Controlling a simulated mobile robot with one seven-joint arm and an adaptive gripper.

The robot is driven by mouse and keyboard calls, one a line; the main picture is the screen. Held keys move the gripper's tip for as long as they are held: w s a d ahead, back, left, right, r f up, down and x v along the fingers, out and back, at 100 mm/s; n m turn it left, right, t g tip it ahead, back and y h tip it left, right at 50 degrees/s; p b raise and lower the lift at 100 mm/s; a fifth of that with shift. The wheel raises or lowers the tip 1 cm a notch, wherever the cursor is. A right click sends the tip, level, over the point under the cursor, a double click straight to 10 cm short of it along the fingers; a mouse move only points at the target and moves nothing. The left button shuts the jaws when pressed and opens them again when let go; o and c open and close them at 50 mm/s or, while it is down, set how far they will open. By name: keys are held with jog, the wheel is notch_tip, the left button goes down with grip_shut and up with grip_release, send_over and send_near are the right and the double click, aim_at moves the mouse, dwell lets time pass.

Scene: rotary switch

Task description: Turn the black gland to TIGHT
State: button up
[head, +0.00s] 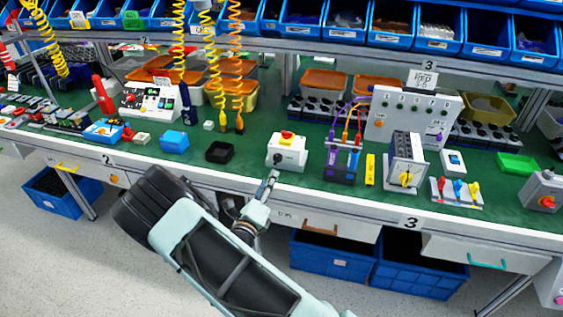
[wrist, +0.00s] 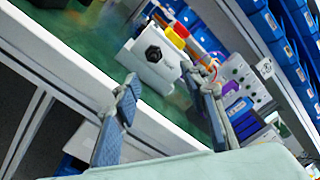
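A white box (head: 287,152) with a red and yellow button on top stands near the front edge of the green bench. Its black gland (wrist: 153,53) is a dark hexagonal piece on the box face in the wrist view; in the head view the gland (head: 279,158) is a small dark spot. I cannot read any TIGHT mark or the gland's turn. My gripper (wrist: 163,90) has its two fingers wide apart with nothing between them. The box lies beyond the fingertips, apart from them. In the head view my gripper (head: 269,185) is just in front of the bench edge, below the box.
A purple rack (head: 341,160) with cables stands right of the box, and a black tray (head: 220,152) lies to its left. A grey unit with a yellow knob (head: 406,170) is further right. Coiled yellow and orange hoses (head: 214,70) hang behind.

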aim_at(277, 160)
jog(key=shift+n, duration=0.3)
jog(key=x, duration=0.7)
jog(key=f+x, duration=0.1)
jog(key=x, duration=0.2)
jog(key=shift+w+a, duration=0.25)
jog(key=shift+w, duration=0.15)
jog(key=shift+c, duration=0.4)
grip_shut()
